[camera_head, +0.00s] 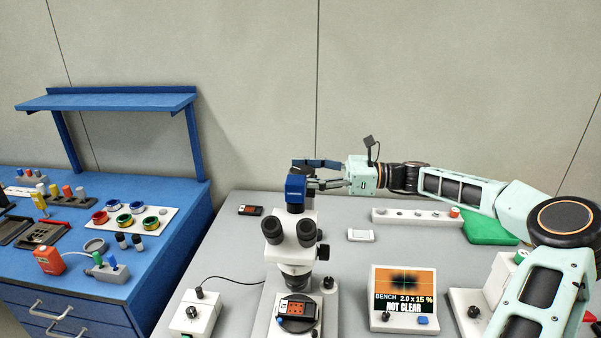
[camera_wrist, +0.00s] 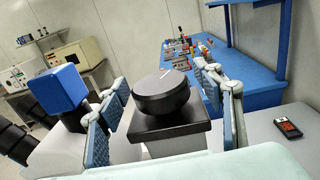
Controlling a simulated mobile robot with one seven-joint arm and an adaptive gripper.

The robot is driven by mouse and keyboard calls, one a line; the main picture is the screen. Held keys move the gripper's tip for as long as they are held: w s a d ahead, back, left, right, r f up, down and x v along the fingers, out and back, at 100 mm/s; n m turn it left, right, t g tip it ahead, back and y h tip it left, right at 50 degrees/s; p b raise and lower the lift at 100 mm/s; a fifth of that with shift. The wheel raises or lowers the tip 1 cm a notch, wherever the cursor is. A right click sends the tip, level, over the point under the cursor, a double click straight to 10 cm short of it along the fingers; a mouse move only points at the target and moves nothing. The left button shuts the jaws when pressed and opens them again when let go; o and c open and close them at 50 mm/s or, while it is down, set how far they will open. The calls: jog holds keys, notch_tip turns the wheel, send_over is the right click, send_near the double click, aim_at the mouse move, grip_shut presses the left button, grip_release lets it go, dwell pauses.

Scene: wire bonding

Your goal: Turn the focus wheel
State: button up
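In the wrist view a black round wheel (camera_wrist: 160,92) with a white mark on top sits on a square black plate over a pale column; I take it as the focus wheel. My gripper (camera_wrist: 163,86) is open, one blue-padded finger on each side of the wheel, with gaps showing. In the head view my gripper (camera_head: 305,175) reaches from the right to just behind the blue block on top of the microscope (camera_head: 297,218); the wheel is hidden there.
The blue block (camera_wrist: 58,87) stands close left of my fingers, with dark eyepieces beyond. A white rack (camera_head: 416,216), a green pad (camera_head: 489,232) and a control box (camera_head: 194,313) stand on the grey table. A blue bench (camera_head: 180,205) stands left. Grey table around the phone-like device (camera_wrist: 287,128) is clear.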

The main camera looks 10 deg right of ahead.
jog(key=c, duration=1.1)
jog(key=shift+o, duration=0.2)
jog(key=shift+t, duration=0.3)
jog(key=m+t+h+p, duration=0.1)
jog(key=m+t+h, duration=0.1)
jog(key=m+t, duration=0.1)
jog(key=shift+t, duration=0.3)
jog(key=shift+f+m+t+h+b, duration=0.15)
jog(key=shift+m+t+h+b, duration=0.35)
jog(key=shift+m+t+h, duration=0.55)
jog(key=shift+f+m+t+h+b, duration=0.1)
jog(key=shift+m+t+h+b, duration=0.2)
jog(key=shift+t+b, duration=0.6)
jog(key=m+t+h+b, duration=0.1)
jog(key=b, duration=0.3)
jog(key=shift+f+b, duration=0.15)
jog(key=shift+b, duration=0.2)
jog(key=m+t+h+b, duration=0.1)
jog(key=b, duration=0.3)
jog(key=shift+h+b, duration=0.35)
jog(key=shift+r+m+h+b, duration=0.3)
jog(key=shift+m+h+b, duration=0.15)
jog(key=shift+b, duration=0.8)
